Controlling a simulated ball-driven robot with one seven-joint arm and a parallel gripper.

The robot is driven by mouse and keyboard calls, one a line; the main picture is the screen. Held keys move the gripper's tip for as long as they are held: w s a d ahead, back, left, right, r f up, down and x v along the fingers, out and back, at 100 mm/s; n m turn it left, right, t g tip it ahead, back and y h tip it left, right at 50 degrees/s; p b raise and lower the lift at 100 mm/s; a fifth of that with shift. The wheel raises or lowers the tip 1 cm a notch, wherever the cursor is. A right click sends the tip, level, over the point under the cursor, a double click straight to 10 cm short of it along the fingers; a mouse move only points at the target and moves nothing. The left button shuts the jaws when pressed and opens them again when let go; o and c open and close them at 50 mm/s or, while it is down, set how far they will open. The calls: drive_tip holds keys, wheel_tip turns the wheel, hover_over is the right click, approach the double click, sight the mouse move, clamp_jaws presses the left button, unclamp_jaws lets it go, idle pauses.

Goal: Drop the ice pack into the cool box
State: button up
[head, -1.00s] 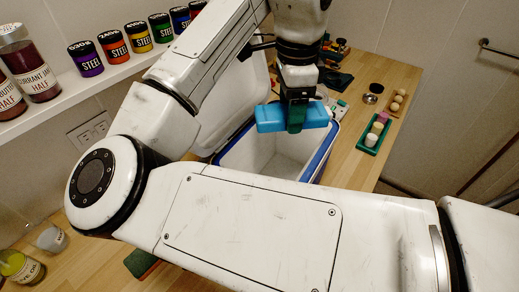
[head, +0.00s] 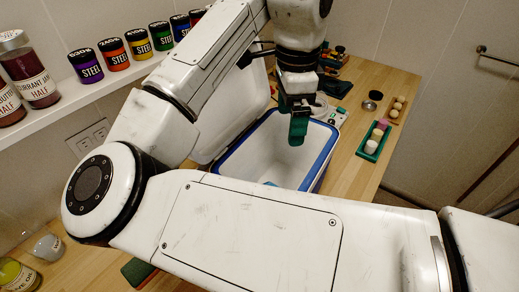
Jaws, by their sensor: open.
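The cool box (head: 318,163) stands open on the wooden counter, with white inner walls and a blue rim. Its white lid (head: 240,95) is raised at the left. My gripper (head: 298,135), with green fingers, hangs above the box opening and is open and empty. A small blue patch of the ice pack (head: 270,184) shows low inside the box; the rest of it is hidden behind my arm and the box's near side.
A green tray (head: 369,153) with small items and a wooden holder (head: 395,113) with pale round things lie to the right. A shelf (head: 110,77) at the left carries jars and labelled tins.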

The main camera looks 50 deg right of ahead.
wheel_tip(320, 180, up, 10)
drive_tip(key=shift+r, duration=0.15)
idle(0.3)
idle(0.5)
